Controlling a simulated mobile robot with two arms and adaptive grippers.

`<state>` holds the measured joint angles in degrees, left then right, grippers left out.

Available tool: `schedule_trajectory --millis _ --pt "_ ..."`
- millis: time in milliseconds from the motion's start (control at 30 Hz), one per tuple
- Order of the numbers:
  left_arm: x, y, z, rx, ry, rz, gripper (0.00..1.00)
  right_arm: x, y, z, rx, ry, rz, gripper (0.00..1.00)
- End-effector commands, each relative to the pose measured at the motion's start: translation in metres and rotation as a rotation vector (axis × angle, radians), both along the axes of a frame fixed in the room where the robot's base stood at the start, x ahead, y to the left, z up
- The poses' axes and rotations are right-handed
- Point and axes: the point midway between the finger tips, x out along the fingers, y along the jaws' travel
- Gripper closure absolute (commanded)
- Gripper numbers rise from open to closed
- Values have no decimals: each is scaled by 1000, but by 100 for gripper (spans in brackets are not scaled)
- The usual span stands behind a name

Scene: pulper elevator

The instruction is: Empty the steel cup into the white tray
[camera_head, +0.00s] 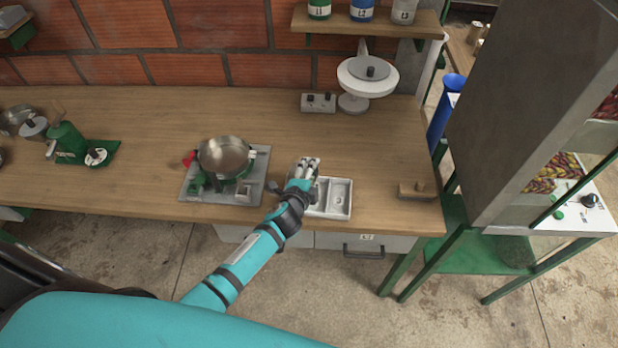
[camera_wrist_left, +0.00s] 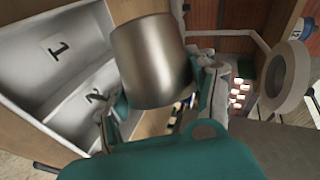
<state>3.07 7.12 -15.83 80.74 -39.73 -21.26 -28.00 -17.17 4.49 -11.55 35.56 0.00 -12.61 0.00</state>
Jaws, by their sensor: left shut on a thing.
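My left gripper (camera_head: 308,170) is over the left part of the white tray (camera_head: 349,200) near the front edge of the bench. In the left wrist view it is shut on the steel cup (camera_wrist_left: 150,62), with a finger on each side of it. The cup's mouth and contents are hidden, and I cannot tell how far it is tilted. In the head view the gripper mostly hides the cup. The white tray also shows in the left wrist view (camera_wrist_left: 72,97), with compartments labelled 1 and 2 beside the cup. My right gripper is not in view.
A steel pan on a green stand (camera_head: 224,158) is just left of my gripper. A white scale (camera_head: 366,78) and a small switch box (camera_head: 318,103) stand behind. A wooden block (camera_head: 417,191) lies to the right. The bench between tray and block is clear.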

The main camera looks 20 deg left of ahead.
Motion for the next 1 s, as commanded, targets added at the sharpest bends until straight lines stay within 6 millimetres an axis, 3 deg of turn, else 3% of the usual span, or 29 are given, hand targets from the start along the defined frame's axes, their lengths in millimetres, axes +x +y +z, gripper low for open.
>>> schedule_trajectory --millis 100,1000 --pt "0 -4 -6 78 -17 -1 77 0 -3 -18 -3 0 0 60" --pt "-3 -22 -10 706 -130 -1 77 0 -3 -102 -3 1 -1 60"
